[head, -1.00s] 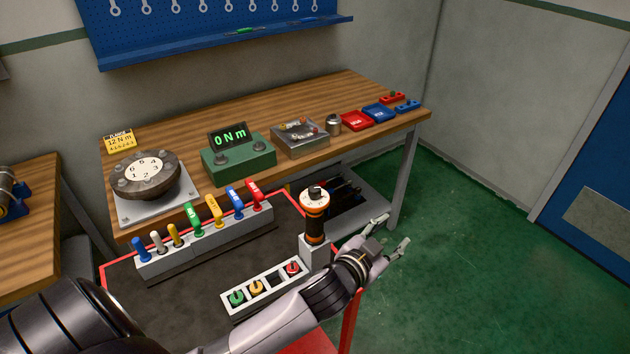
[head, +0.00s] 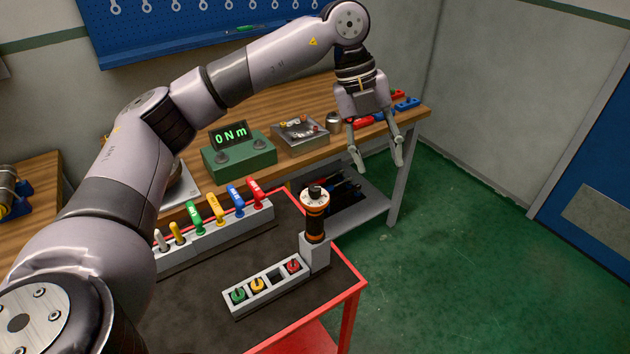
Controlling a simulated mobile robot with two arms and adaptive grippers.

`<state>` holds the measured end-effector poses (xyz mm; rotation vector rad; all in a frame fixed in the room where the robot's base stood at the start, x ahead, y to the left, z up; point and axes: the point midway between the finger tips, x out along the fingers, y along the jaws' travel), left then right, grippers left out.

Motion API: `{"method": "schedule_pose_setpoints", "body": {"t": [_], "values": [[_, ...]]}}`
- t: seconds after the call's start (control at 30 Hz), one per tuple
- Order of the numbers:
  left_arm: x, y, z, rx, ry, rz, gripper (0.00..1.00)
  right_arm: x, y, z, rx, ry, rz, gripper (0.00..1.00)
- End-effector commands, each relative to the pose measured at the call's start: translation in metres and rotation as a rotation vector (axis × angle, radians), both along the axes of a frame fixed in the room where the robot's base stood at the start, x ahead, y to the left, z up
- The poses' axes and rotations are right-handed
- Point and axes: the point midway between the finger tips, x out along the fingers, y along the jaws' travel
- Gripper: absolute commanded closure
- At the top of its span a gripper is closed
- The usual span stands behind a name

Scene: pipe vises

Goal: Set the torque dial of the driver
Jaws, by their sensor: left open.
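The driver (head: 315,225) stands upright in a grey holder (head: 314,256) at the right side of the red-edged cart. It has an orange and black body, and its pale torque dial (head: 315,200) with a black knob faces up. My left gripper (head: 378,168) is open and empty, pointing down, above and to the right of the driver and apart from it. My left arm arches over the bench from the left. The markings on the dial are too small to read. My right gripper is not in view.
A torque tester (head: 238,155) reading "0 Nm" stands on the wooden bench. A rack (head: 220,240) of coloured-handled tools and a tray (head: 265,290) with green, yellow and red pieces sit on the cart. Green floor (head: 450,270) is clear at right.

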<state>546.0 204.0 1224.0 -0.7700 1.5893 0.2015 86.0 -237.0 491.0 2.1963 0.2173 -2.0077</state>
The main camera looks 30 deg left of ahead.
Motion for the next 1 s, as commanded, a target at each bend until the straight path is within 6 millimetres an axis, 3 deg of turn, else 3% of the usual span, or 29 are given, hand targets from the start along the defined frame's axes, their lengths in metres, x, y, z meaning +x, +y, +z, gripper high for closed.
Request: {"method": "schedule_pose_setpoints", "body": {"t": [0.03, 0.1, 0.2, 0.3, 0.47, 1.0], "values": [[0.001, 0.033, 0.015, 0.098, 0.008, 0.070, 0.56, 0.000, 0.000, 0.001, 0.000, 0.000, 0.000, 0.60], [-0.004, 0.069, 0.029, 0.205, 0.033, 0.154, 0.56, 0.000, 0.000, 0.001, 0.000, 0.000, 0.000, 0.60], [-0.010, 0.103, 0.045, 0.303, 0.058, 0.244, 0.56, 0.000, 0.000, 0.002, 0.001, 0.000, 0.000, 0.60], [-0.015, 0.118, 0.051, 0.351, 0.073, 0.287, 0.56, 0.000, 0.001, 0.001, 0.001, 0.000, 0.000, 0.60], [-0.017, 0.121, 0.040, 0.362, 0.081, 0.296, 0.56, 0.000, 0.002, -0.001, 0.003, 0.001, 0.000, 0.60], [-0.017, 0.121, -0.047, 0.361, 0.083, 0.292, 0.56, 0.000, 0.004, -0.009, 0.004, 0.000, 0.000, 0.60]]}}
